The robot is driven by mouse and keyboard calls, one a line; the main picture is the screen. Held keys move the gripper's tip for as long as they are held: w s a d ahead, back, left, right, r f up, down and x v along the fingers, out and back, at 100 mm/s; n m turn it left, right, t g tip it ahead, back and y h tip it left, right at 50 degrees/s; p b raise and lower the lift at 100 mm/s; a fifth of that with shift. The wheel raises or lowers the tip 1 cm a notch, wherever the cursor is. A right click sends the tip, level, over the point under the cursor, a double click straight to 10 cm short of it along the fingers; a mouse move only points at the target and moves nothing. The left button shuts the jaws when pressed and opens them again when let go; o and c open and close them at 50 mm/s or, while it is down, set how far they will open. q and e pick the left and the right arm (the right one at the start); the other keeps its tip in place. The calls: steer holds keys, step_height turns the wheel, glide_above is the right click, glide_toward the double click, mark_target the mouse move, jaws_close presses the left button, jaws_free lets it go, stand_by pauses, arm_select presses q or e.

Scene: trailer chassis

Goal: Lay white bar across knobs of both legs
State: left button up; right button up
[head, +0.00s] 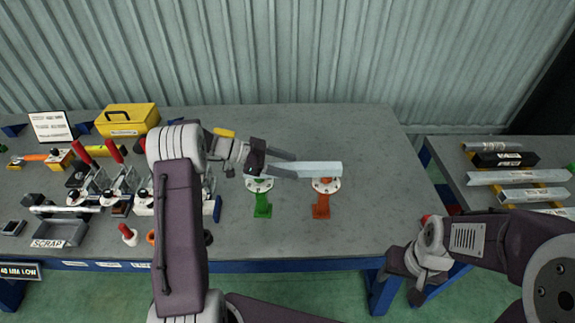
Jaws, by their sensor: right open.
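The white bar (318,168) lies lengthwise left to right above the green leg (262,203) and the orange leg (321,205), which stand upright on the grey bench. Its right end is over the orange leg's knob (325,182). My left gripper (296,166) is shut on the bar's left part, with one finger on each long side. The green leg's knob is mostly hidden under the gripper and bar. I cannot tell whether the bar touches either knob. My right gripper (400,288) is open and empty, low in front of the bench's right end.
A yellow toolbox (127,118), red-handled clamps (115,185) and a scrap tray (62,233) fill the bench's left side. A second table (450,172) at right holds several bars. The grey bench (375,150) is clear right of the legs.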

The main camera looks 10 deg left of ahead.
arm_select(q)
steer(key=shift+a, duration=0.45)
steer(key=b+v, duration=0.2)
steer(key=v, duration=0.6)
steer(key=shift+s+a+r, duration=0.1)
steer(key=shift+r, duration=0.1)
